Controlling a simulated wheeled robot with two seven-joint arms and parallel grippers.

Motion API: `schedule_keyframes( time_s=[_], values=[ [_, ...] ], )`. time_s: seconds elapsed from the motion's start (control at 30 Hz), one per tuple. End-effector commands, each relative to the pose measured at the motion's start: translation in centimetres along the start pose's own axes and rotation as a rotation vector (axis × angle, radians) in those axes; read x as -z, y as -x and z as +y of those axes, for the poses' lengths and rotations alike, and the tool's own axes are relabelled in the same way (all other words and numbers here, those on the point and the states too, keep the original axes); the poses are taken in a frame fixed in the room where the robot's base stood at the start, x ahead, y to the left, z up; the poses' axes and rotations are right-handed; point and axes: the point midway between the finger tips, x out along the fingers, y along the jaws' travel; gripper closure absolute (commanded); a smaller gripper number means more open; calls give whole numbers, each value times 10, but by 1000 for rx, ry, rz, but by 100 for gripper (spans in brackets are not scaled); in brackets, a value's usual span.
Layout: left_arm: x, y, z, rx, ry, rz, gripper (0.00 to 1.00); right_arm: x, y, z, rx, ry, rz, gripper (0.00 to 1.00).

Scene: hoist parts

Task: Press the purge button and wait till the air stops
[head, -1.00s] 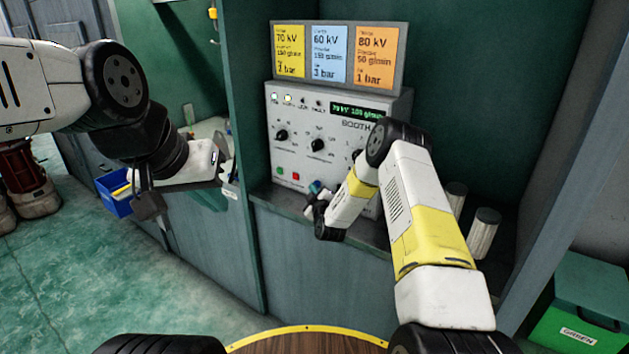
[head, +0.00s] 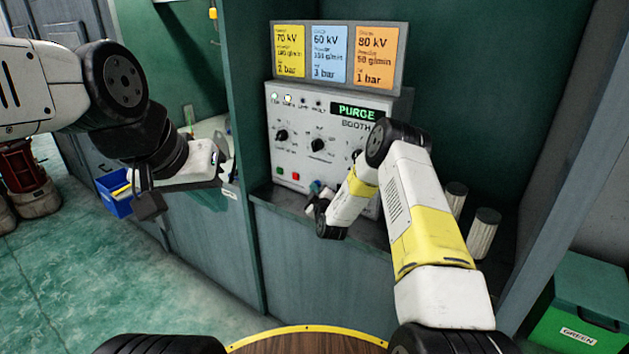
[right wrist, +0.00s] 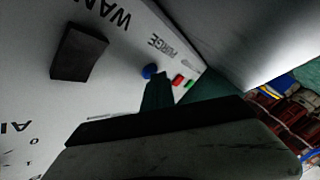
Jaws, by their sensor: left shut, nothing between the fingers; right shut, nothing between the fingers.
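The grey booth control unit (head: 300,155) stands on a ledge in the recess. Its display (head: 356,111) reads PURGE. The blue purge button (right wrist: 149,71) shows in the right wrist view beside the word PURGE; a spot of blue also shows by my right gripper in the head view. My right gripper (head: 311,204) is shut and empty at the unit's lower front. In the right wrist view a dark fingertip is close to the button; I cannot tell whether it touches. My left gripper (head: 220,178) is shut and empty, left of the recess.
Setting cards (head: 338,54) stand on top of the unit. Green (head: 280,170) and red (head: 295,176) buttons sit near its lower left. Two pale ribbed cylinders (head: 483,233) stand on the ledge at right. A blue bin (head: 117,205) is at left, a green box (head: 580,310) at lower right.

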Motion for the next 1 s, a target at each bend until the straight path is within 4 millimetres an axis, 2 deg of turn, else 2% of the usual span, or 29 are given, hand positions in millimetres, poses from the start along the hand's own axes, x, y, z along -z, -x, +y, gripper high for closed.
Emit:
schedule_keyframes(
  time_s=[0.87, 1.0],
  values=[
    [0, 0, 0, 0, 0, 0, 100, 8, 12, -9, 0, 0, -1, 100],
    [0, 0, 0, 0, 0, 0, 100, 14, 20, -14, 1, 0, 1, 100]
  ],
)
